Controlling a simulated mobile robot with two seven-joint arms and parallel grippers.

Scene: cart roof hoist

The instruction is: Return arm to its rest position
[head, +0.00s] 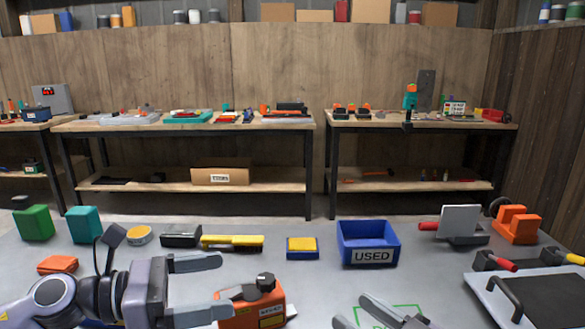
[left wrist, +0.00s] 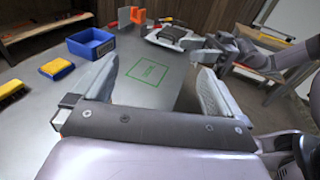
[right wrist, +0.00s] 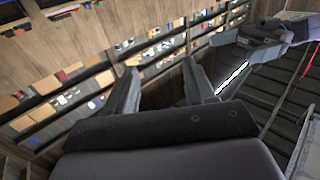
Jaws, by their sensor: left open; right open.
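My left gripper (head: 230,288) reaches in from the lower left of the head view over the grey table. Its fingers are apart with nothing between them. In the left wrist view its open jaws (left wrist: 155,68) frame bare tabletop and a green square outline (left wrist: 148,72). My right gripper (head: 351,309) shows only by its fingers at the bottom edge of the head view, beside the green outline (head: 392,317). In the right wrist view its jaws (right wrist: 160,68) are open and empty, with shelves far behind. Most of my right arm is outside the head view.
An orange device (head: 252,303) lies by the left gripper, partly covered by it. A blue USED bin (head: 369,256), a yellow-blue sponge (head: 302,248) and a yellow brush (head: 232,242) lie farther back. A dark panel with a handle (head: 545,300) is at right. The table's centre is mostly clear.

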